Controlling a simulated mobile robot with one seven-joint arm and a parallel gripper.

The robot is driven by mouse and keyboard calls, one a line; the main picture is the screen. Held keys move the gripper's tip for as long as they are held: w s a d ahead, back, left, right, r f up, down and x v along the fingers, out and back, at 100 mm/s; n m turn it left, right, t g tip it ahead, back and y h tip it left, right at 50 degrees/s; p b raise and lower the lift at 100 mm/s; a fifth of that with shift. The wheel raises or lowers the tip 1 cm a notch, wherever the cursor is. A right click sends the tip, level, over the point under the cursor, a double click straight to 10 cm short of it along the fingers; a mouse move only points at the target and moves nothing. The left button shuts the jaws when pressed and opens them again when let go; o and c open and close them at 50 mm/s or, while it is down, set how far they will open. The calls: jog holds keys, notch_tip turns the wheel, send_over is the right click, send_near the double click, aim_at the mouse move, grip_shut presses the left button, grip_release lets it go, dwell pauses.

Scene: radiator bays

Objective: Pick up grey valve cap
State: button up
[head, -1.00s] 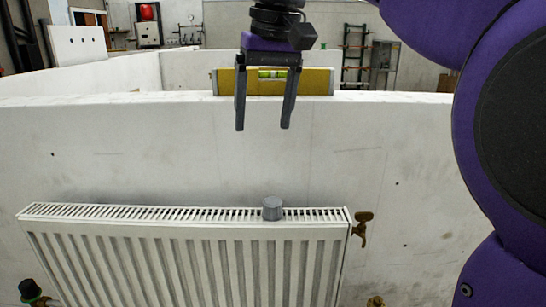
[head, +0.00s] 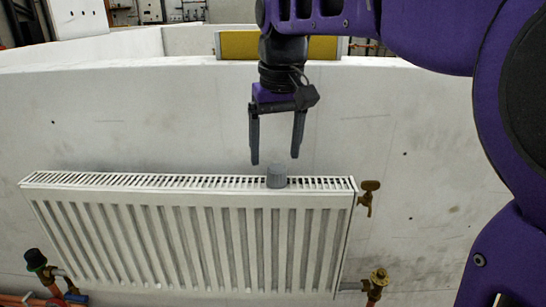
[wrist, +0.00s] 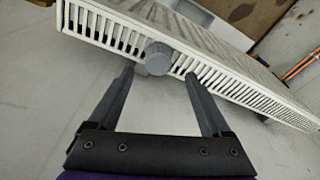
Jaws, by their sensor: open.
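The grey valve cap (head: 276,176) is a short ribbed cylinder standing on the top grille of the white radiator (head: 190,225), near its right end. My gripper (head: 275,160) is open and empty, with its two fingers pointing down just above the cap in the head view. In the wrist view, the cap (wrist: 158,57) shows beyond the fingertips and roughly between them. My gripper (wrist: 158,72) is apart from the cap there, as far as I can tell.
A brass valve (head: 368,195) sticks out at the radiator's upper right. Another brass valve (head: 377,280) is at lower right and a dark green-topped valve (head: 36,260) at lower left.

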aim_at(277, 167)
notch_tip(277, 167, down, 4)
jog(key=shift+w+d+f+b, duration=0.1)
jog(key=shift+w+f+b, duration=0.05)
jog(key=shift+f+b, duration=0.15)
jog(key=shift+c, duration=0.3)
jog(key=shift+r, duration=0.1)
grip_shut()
